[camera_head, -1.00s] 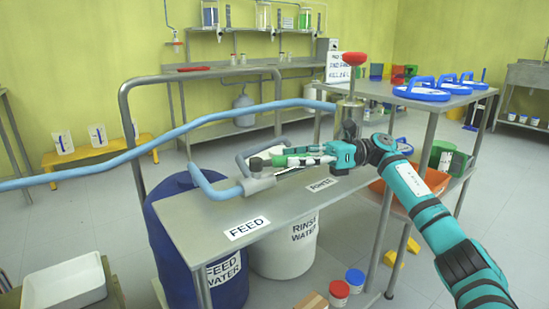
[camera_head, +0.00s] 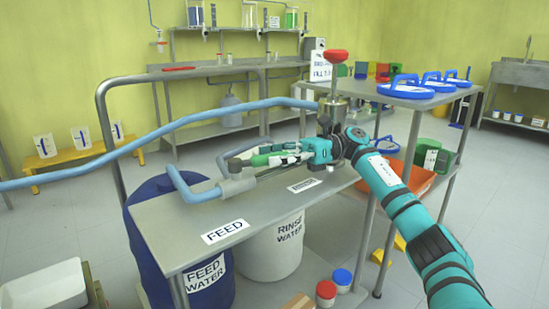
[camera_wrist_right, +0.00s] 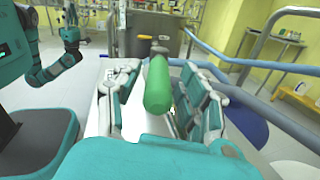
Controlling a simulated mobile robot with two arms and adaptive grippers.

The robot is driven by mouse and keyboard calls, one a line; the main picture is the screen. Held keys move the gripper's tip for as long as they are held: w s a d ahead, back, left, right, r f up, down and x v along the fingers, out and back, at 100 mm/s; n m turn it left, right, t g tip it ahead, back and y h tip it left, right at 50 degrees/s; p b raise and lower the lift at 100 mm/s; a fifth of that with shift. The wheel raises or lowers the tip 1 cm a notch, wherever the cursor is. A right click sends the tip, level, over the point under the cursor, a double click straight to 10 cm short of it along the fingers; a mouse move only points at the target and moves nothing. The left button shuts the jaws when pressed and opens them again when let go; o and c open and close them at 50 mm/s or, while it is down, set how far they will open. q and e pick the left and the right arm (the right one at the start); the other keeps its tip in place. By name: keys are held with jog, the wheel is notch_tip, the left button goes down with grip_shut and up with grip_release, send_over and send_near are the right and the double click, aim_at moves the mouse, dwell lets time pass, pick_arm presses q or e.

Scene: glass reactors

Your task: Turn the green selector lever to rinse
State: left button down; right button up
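The green selector lever (camera_head: 262,159) is above the steel table, near the grey valve body (camera_head: 236,186) and its blue-grey pipes. The FEED label (camera_head: 225,230) is at the table's front, and a second label (camera_head: 304,186), too small to read surely, lies to the right. My right gripper (camera_head: 282,155) is at the lever. In the right wrist view the lever (camera_wrist_right: 158,85) lies between the spread fingers, with a gap on the left; contact on the right is unclear. My left gripper (camera_wrist_right: 72,38) is small in the wrist view, away from the lever; its fingers are unclear.
A blue hose (camera_head: 150,140) crosses behind the table. A steel vessel with a red knob (camera_head: 337,56) stands just behind my right gripper. The blue feed drum (camera_head: 150,225) and white rinse water drum (camera_head: 270,250) stand below.

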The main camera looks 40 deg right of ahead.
jog(key=shift+d, duration=0.15)
jog(key=v, duration=1.1)
jog(key=shift+s+d, duration=0.1)
jog(key=shift+d, duration=0.25)
